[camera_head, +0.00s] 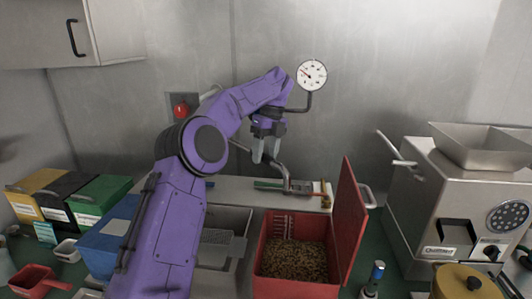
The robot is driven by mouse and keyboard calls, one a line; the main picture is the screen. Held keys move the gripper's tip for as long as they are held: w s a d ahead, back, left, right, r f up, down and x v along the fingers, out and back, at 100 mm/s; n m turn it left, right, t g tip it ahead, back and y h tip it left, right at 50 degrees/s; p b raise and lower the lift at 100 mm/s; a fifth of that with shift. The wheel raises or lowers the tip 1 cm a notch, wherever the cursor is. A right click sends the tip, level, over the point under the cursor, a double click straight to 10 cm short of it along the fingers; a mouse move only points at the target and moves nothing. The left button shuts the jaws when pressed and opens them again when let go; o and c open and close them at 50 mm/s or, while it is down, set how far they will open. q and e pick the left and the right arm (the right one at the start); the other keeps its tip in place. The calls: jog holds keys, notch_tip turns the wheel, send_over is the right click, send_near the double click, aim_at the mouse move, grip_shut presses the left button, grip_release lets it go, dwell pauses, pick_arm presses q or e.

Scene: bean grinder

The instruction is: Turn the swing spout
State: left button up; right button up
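The swing spout (283,174) is a grey metal pipe behind the sink. It bends downward to the right of my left gripper, and part of it is hidden behind the gripper and arm. My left gripper (264,158) points down in front of the spout. Its two grey fingers are apart with a narrow gap, and I see nothing between them. I cannot tell whether a finger touches the pipe. My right gripper is not in view.
A red box of beans (293,261) with its lid (347,215) raised stands right of the metal sink (232,220). A round gauge (311,75) rises on a pipe behind my arm. The steel grinder (460,205) stands at right. Colored boxes (99,196) stand at left.

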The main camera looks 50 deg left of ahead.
pick_arm(q)
jog(key=shift+w+d+r, duration=0.15)
jog(key=shift+d+r, duration=0.05)
jog(key=shift+r, duration=0.2)
notch_tip(320, 180, up, 10)
jog(key=w+p, duration=0.2)
jog(key=p, duration=0.7)
jog(key=shift+f, duration=0.2)
jog(key=shift+a, duration=0.15)
